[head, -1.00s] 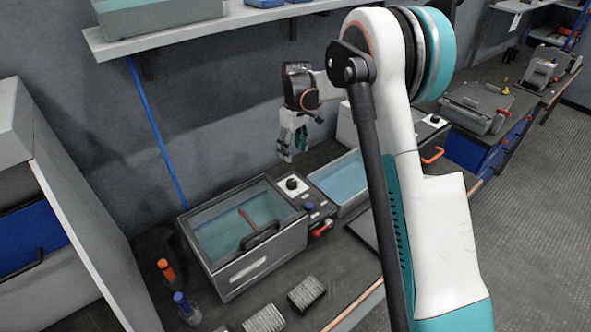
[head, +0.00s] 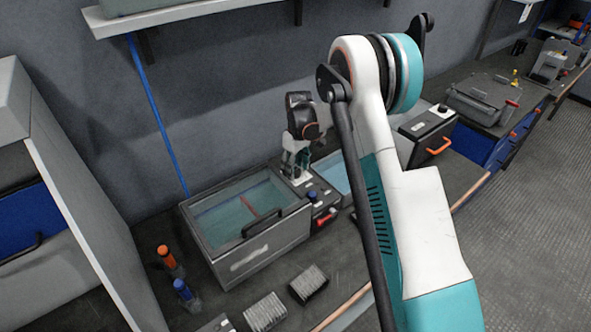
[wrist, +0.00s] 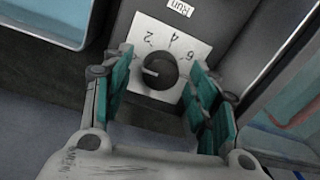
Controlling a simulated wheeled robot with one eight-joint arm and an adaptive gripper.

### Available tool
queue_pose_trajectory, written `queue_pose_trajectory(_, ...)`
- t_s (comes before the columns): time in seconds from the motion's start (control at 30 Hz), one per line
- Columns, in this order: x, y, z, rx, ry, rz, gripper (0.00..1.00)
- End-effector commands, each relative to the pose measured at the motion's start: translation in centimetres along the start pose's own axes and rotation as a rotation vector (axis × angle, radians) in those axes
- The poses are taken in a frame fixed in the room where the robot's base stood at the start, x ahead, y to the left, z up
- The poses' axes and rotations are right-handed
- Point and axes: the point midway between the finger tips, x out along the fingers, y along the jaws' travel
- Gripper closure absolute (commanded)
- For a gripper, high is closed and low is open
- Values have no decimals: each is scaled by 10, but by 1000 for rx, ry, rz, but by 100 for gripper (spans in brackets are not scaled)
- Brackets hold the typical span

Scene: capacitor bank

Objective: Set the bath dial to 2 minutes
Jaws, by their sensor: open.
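The bath dial (wrist: 160,70) is a round black knob on a white plate (wrist: 184,49) marked 2, 4 and 6. Its pale pointer line points left in the wrist view, turned away from the 2, which lies above the knob's upper left. My gripper (wrist: 160,62) is open, with one teal finger on each side of the dial. I cannot tell whether the fingers touch it. In the head view my gripper (head: 297,168) points down over the control panel (head: 316,190) beside the glass-lidded bath (head: 205,245), hiding the dial there.
A "Run" label (wrist: 180,8) sits beyond the dial plate. A blue button (head: 311,196) and a red control (head: 326,218) are on the panel's front part. Another blue basin (head: 330,170) lies right of the panel. Orange-capped (head: 166,258) and blue-capped bottles (head: 184,293) stand at front left.

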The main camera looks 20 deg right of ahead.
Motion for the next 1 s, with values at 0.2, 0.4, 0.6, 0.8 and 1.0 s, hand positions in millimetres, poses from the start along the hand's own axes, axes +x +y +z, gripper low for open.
queue_pose_trajectory(0.2, 5, 0, 0, 0, 0, 0, 46)
queue_pose_trajectory(0.4, 5, 0, 0, 0, 0, 0, 55)
queue_pose_trajectory(0.6, 5, 0, 0, 0, 0, 0, 91)
queue_pose_trajectory(0.8, 5, 0, 0, 7, 0, 0, 91)
queue_pose_trajectory(1.0, 6, 0, 0, 63, 4, 0, 91)
